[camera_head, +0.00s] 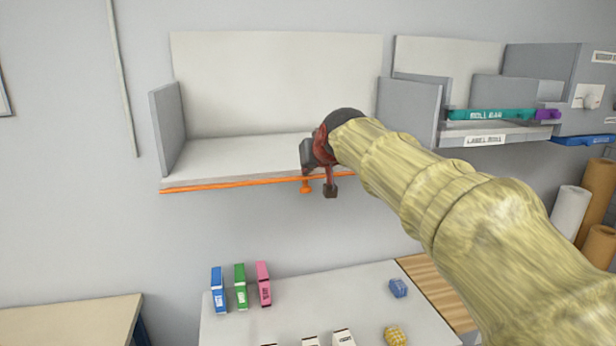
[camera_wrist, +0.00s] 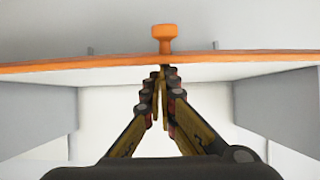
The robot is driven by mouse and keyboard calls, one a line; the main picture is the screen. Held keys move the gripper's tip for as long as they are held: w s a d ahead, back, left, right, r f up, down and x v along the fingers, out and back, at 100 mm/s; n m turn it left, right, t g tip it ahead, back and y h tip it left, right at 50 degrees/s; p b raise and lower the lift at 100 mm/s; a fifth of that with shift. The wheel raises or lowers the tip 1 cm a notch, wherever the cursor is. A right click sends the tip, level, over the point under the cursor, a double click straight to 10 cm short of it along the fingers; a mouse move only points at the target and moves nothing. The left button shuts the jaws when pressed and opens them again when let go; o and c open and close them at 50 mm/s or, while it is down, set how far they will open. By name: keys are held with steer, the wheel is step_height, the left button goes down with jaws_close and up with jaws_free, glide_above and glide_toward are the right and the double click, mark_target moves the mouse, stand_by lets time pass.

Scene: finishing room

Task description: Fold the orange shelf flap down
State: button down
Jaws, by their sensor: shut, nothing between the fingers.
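The orange flap edge (camera_head: 230,184) runs as a thin strip along the front of the pale wall shelf (camera_head: 230,158). It looks level, seen almost edge-on. An orange knob (camera_head: 306,186) sticks out from it, below the strip in the head view. My gripper (camera_head: 330,188) is at the shelf's front edge, just right of the knob. In the wrist view my gripper (camera_wrist: 160,72) is shut and empty, its tips close to the orange edge (camera_wrist: 80,63) beside the knob (camera_wrist: 164,38). Whether the tips touch it I cannot tell. My arm hides the strip's right end.
Grey side panels (camera_head: 168,125) bound the shelf. At right are a teal bar (camera_head: 490,115) and a grey cabinet (camera_head: 560,85). Below, a white table (camera_head: 330,295) holds coloured boxes (camera_head: 240,287) and a blue item (camera_head: 398,288). The space directly under the shelf looks clear.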

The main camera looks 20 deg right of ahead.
steer(key=shift+s+f+b, duration=0.45)
steer(key=shift+f+b, duration=0.2)
steer(key=shift+b, duration=0.45)
steer(key=shift+r+p, duration=0.5)
steer(key=shift+r, duration=0.1)
step_height(320, 180, up, 4)
steer(key=shift+f+t+p, duration=0.1)
steer(key=shift+t+p, duration=0.2)
steer(key=shift+p, duration=0.75)
steer(key=s+f+b+v, duration=0.1)
steer(key=v, duration=0.8)
steer(key=s+f+g+b, duration=0.2)
steer(key=s+f, duration=0.8)
steer(key=f, duration=0.5)
steer(key=s+f+g+b, duration=0.2)
steer(key=s+f+b, duration=0.3)
steer(key=s+f, duration=0.6)
steer(key=s+f+g+b, duration=0.3)
steer(key=s+f, duration=0.7)
steer(key=f, duration=0.9)
steer(key=shift+s+a+f+b, duration=0.2)
steer(key=shift+s+f+b, duration=0.05)
steer(key=shift+f+b, duration=0.15)
